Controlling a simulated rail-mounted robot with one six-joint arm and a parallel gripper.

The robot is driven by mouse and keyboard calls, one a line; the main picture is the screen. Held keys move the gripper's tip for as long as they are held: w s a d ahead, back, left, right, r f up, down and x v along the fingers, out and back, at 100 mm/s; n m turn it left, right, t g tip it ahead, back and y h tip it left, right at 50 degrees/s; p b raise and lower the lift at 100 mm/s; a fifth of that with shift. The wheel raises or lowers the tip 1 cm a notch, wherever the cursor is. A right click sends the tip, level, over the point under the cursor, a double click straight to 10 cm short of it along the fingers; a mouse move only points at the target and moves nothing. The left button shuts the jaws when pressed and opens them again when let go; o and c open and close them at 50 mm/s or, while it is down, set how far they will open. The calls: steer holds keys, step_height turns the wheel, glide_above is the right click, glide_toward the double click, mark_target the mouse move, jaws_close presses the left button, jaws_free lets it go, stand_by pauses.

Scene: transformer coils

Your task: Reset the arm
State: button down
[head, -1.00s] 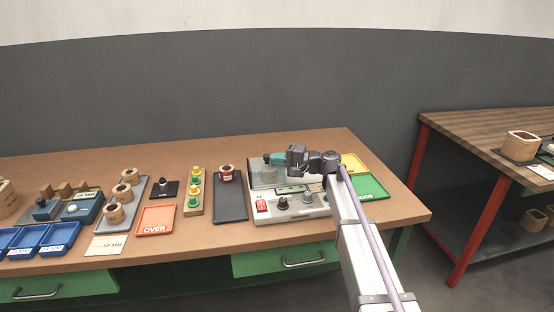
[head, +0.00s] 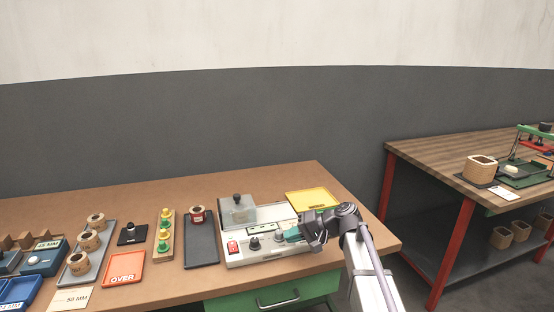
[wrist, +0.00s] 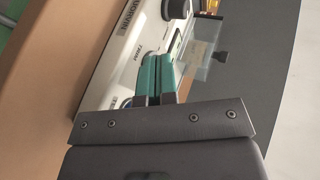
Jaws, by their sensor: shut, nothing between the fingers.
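My gripper (head: 293,236) is in front of the right part of the grey-white test device (head: 262,258) in the head view. Its teal fingers (wrist: 158,78) lie side by side in the wrist view, shut with nothing between them. The device has a red switch (head: 233,247), dark knobs and a clear cover (head: 238,211) with a dark knob on top. In the wrist view the fingers overlap the device's panel; I cannot tell whether they touch it.
A yellow tray (head: 312,201) lies behind my arm; the green tray is mostly hidden. A second bench (head: 440,164) stands right.

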steer(key=s+d+f+g+h+b, duration=0.1)
steer(key=s+d+f+h, duration=0.25)
steer(key=s, duration=0.35)
steer(key=s+d+f+n+h+b, duration=0.1)
steer(key=s+d+f+h, duration=0.25)
steer(key=s, duration=0.45)
steer(key=s+d+f+g+h, duration=0.1)
steer(key=s+d+f+h, duration=0.25)
steer(key=s, duration=0.35)
step_height(320, 180, up, 16)
steer(key=d+h+p, duration=0.1)
steer(key=h+p, duration=0.1)
steer(key=p, duration=1.4)
steer(key=shift+s, duration=0.2)
